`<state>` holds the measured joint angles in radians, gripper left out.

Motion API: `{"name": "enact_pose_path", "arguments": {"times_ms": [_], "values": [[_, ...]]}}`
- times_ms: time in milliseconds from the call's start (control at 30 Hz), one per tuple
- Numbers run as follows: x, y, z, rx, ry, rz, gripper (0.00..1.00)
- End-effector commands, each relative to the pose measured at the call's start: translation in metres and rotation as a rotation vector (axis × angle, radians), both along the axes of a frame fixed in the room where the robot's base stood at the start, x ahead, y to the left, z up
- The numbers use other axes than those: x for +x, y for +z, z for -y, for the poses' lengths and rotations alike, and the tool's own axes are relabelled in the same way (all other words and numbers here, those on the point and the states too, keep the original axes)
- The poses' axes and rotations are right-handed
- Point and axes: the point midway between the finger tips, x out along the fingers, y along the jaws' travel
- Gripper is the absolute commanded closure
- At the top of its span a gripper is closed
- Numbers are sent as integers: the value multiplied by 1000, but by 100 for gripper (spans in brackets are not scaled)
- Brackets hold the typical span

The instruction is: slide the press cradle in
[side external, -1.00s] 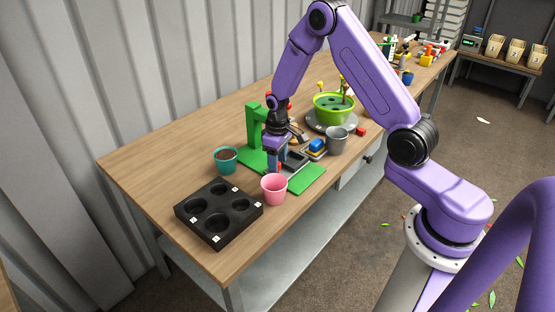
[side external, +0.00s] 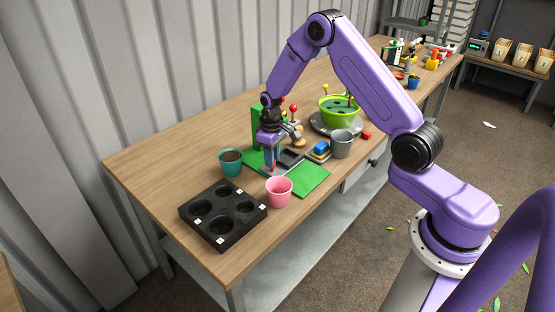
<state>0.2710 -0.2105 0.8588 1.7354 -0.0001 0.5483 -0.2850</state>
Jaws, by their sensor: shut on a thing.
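The green press has an upright column (side external: 257,136) and a flat green base (side external: 308,178). The press cradle (side external: 291,157) is a dark grey tray on the base, close to the column and partly hidden behind my gripper. My gripper (side external: 270,170) points down at the near-left side of the cradle and is shut on it. The exact grip point is small and partly hidden. The front part of the green base is bare.
A pink pot (side external: 279,192) stands close to the front of the base. A teal pot (side external: 231,163) is at left, a black four-hole tray (side external: 222,214) front left. A grey cup (side external: 342,144), a blue-topped block (side external: 320,149) and a lime bowl (side external: 340,111) stand at right.

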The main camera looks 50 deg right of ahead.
Motion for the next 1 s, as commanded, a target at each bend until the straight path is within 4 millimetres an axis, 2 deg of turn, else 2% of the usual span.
{"name": "enact_pose_path", "arguments": {"times_ms": [300, 333, 400, 767, 867, 1000], "values": [[2, 1, 0, 0, 1, 4, 100], [2, 1, 0, 0, 1, 4, 69], [2, 1, 0, 0, 1, 3, 50], [2, 4, 0, 0, 0, 3, 50], [2, 13, 0, 0, 0, 4, 50], [2, 36, 0, -1, 0, 6, 50]]}}
